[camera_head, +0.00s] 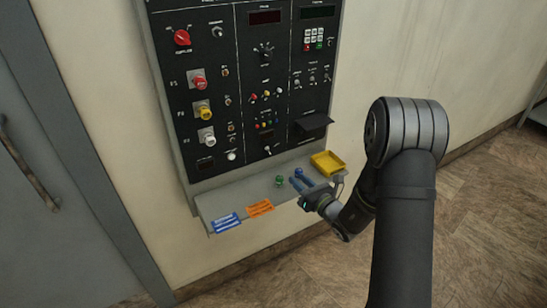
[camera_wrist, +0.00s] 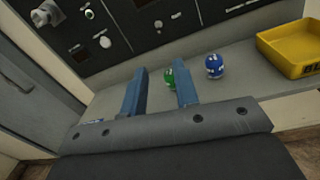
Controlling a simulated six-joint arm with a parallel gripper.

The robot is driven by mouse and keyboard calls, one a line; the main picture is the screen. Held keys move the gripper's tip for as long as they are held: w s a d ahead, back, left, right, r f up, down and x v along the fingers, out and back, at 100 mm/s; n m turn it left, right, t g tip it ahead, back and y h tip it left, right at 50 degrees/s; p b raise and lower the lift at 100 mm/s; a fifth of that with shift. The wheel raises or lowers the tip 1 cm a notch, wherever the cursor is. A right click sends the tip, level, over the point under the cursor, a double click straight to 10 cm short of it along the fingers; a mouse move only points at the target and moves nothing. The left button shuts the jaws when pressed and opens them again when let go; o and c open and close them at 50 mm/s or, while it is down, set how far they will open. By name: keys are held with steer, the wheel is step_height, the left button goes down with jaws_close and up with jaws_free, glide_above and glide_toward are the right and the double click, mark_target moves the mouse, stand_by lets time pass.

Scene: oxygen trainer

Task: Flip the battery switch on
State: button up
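The dark control panel (camera_head: 250,85) stands upright on the wall with many knobs, toggles and small lights. Its labels are too small to read, so I cannot tell which control is the battery switch. A small toggle (camera_head: 267,149) sits low in the panel's middle column; a toggle also shows near the top of the wrist view (camera_wrist: 158,25). My gripper (camera_head: 301,181) is over the shelf below the panel, apart from the controls. In the wrist view its two blue fingers (camera_wrist: 161,72) are spread with nothing held between them.
The grey shelf (camera_head: 235,195) carries a blue tray (camera_head: 226,222), an orange tray (camera_head: 261,208), a yellow bin (camera_head: 328,163), a green object (camera_head: 279,180) and a blue object (camera_head: 299,172). The green one shows beyond the fingers. A dark ledge (camera_head: 312,121) juts from the panel's lower right.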

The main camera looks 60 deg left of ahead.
mark_target(269, 152)
steer(key=a, duration=0.5)
steer(key=s+a, duration=0.1)
steer(key=a, duration=0.9)
steer(key=shift+s, duration=0.15)
steer(key=shift+c, duration=0.5)
jaws_close()
